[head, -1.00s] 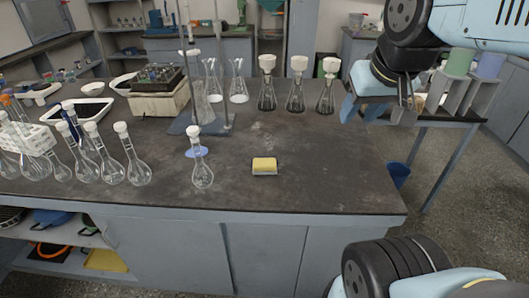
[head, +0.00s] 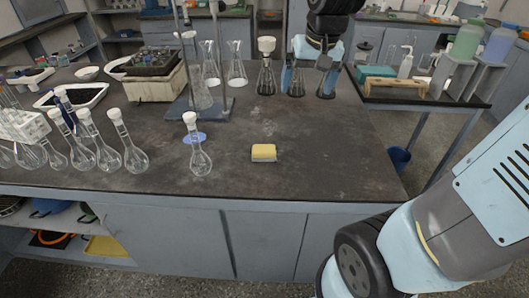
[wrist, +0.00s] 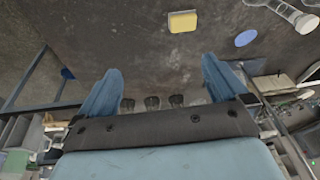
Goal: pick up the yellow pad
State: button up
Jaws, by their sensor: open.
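The yellow pad (head: 264,152) lies flat on the dark bench top (head: 235,165), near its front edge, with a pale underside showing. Nothing touches it. In the wrist view the yellow pad (wrist: 183,22) is at the top, beyond the fingertips. My gripper (head: 308,76) is open and empty above the back right of the bench, by the row of stoppered conical flasks, behind and to the right of the pad. In the wrist view my gripper (wrist: 162,66) shows two blue fingers spread wide, with bare bench between their tips.
A round-bottomed flask (head: 200,158) stands left of the pad by a blue disc (head: 203,138). Conical flasks (head: 266,78) stand at the back, partly hidden by my gripper. More flasks (head: 133,155) fill the left. The bench right of the pad is clear.

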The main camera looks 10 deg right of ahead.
jog(key=w+a+f+g, duration=0.2)
jog(key=w+a+f, duration=0.2)
jog(key=w+f, duration=0.3)
jog(key=g, duration=0.1)
send_over(264, 148)
notch_tip(264, 148, down, 8)
jog(key=f, duration=0.1)
jog(key=shift+m+h, duration=0.4)
jog(key=f, duration=0.8)
jog(key=shift+w+a+f, duration=0.1)
jog(key=shift+w+f, duration=0.15)
jog(key=shift+w, duration=0.1)
jog(key=shift+s+f, duration=0.15)
jog(key=shift+f, duration=1.15)
jog(key=shift+s+f, duration=0.15)
jog(key=shift+f, duration=1.15)
jog(key=shift+c, duration=0.5)
jog(key=c, duration=0.7)
jog(key=shift+o, duration=0.2)
jog(key=shift+r, duration=0.15)
